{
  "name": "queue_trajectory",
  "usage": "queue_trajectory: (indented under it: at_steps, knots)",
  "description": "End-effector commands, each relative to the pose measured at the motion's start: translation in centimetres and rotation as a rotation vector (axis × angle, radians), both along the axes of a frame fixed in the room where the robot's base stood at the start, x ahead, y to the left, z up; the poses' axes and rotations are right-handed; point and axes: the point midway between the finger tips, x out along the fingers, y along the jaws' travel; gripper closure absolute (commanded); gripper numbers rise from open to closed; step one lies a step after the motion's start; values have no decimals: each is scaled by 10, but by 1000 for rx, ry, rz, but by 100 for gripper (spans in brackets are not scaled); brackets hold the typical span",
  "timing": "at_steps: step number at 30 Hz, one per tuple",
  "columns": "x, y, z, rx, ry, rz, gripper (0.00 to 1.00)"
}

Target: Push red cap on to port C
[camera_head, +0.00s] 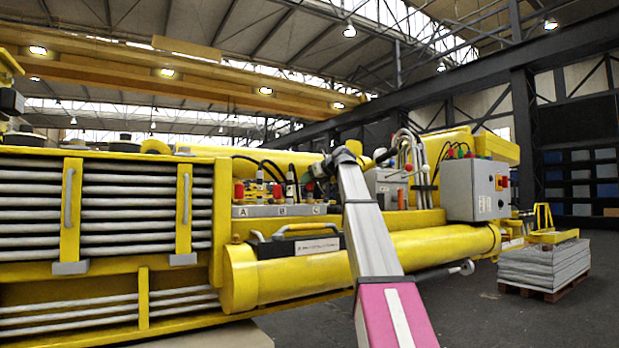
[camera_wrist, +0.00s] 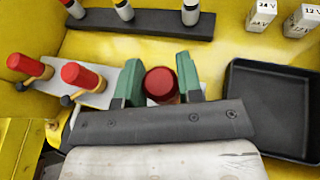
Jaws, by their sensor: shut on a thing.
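My gripper (camera_wrist: 158,74) has its two green fingers on either side of a red cap (camera_wrist: 161,82) and is shut on it. In the wrist view the cap is seen from its top, and whatever lies under it is hidden, so I cannot tell if it touches port C. Two more red caps (camera_wrist: 83,76) (camera_wrist: 24,66) stand to the left on a grey plate. In the head view the grey port strip (camera_head: 262,211) carries the letters A, B and C. Red caps stand above A (camera_head: 239,190) and B (camera_head: 277,191). My gripper (camera_head: 318,172) is above C, and my arm covers the area right of it.
A black tray (camera_wrist: 278,108) lies right of my gripper in the wrist view. A dark strip (camera_wrist: 145,22) with grey cylinders is beyond it. Black hoses (camera_head: 262,164) rise behind the ports. A grey control box (camera_head: 476,190) and hoses (camera_head: 410,150) stand to the right.

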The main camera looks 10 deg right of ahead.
Motion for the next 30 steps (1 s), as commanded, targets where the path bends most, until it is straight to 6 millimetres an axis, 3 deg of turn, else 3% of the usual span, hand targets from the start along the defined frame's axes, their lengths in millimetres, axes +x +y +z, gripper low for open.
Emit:
queue_trajectory:
  at_steps: [30]
  knots:
    - [0, 0, -8, -1, -1, 0, 89]
